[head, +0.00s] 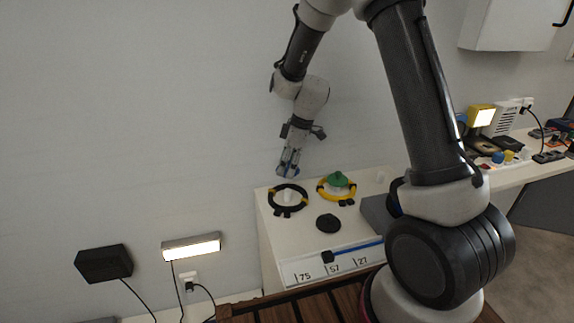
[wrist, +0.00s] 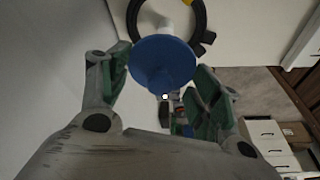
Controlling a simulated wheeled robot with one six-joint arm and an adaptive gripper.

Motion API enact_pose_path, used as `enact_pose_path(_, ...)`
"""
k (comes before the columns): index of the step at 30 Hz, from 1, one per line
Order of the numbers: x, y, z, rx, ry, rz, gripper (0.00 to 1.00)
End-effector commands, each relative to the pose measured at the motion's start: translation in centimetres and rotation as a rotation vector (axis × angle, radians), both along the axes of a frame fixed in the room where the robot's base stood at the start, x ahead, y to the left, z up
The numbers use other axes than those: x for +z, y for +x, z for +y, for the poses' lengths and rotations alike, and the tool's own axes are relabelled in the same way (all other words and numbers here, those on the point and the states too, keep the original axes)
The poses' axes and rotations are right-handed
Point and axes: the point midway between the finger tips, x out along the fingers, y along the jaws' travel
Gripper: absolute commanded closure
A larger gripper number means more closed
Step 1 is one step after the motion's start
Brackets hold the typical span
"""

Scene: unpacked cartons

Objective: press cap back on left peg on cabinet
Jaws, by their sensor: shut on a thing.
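The white cabinet (head: 375,205) has two pegs on top. The left peg (head: 287,197) is white and bare-topped, with a black ring (head: 274,202) around it. The right peg has a green cap (head: 338,180) on it and a yellow ring (head: 347,198) around it. My gripper (head: 288,168) is above the left peg, pointing down. It is shut on a blue cap (wrist: 163,62), seen between the fingers in the wrist view. The white peg (wrist: 175,12) and black ring (wrist: 202,35) show beyond the cap, partly hidden by it. The cap is apart from the peg.
A black round knob (head: 328,223) stands on the cabinet top near the front. The cabinet front has a blue strip with a black slider (head: 327,257) above printed numbers. A lit lamp (head: 191,246) and a black box (head: 104,263) are on the wall at left. A cluttered bench stands right.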

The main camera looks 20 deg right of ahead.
Motion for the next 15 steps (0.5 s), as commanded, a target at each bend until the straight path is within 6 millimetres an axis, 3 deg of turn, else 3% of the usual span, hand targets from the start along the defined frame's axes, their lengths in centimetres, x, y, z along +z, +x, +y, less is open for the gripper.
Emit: enact_pose_path(15,-4.8,0.0,0.0,-0.002,0.001,0.001,0.51)
